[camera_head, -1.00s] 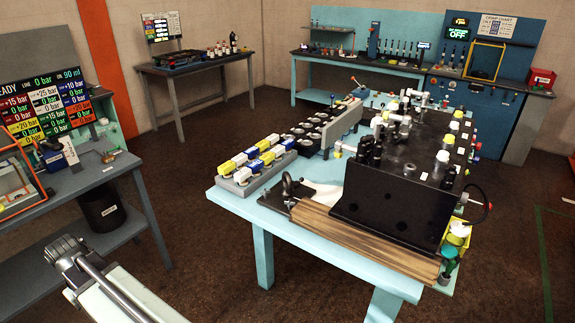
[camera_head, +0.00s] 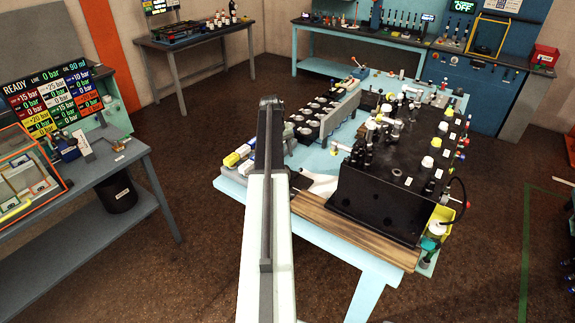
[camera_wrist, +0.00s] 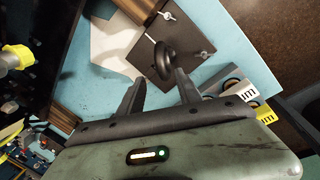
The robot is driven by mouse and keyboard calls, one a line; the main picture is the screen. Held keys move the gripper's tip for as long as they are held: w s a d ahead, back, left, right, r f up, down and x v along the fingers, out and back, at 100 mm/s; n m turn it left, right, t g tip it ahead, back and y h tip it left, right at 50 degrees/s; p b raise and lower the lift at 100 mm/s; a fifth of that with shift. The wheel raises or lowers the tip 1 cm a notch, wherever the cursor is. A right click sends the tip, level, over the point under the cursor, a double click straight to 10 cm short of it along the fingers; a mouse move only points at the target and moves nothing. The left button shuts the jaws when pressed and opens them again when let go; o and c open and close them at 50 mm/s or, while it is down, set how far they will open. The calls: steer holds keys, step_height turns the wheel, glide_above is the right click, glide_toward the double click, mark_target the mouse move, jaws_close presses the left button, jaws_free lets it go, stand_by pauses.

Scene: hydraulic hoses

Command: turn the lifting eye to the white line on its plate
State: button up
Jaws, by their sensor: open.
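The lifting eye (camera_wrist: 165,62) is a dark ring standing on a dark square plate (camera_wrist: 200,28) in the wrist view. In the head view my arm hides the eye, and only an edge of the plate (camera_head: 302,181) shows. The gripper is hidden there too.
A white cloth (camera_wrist: 112,52) lies beside the plate on the light-blue table (camera_head: 340,262). A large black block (camera_head: 375,208) with fittings stands to the right, behind a wooden board (camera_head: 345,232). Yellow, white and blue blocks (camera_head: 238,158) stand left of my arm.

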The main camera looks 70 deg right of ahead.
mark_target(287, 168)
steer(key=f+b, duration=0.4)
steer(key=f, duration=0.1)
steer(key=s+d+f+b, duration=0.1)
steer(key=f+b, duration=0.1)
steer(key=b, duration=0.1)
steer(key=shift+f, duration=0.25)
steer(key=shift+r, duration=0.1)
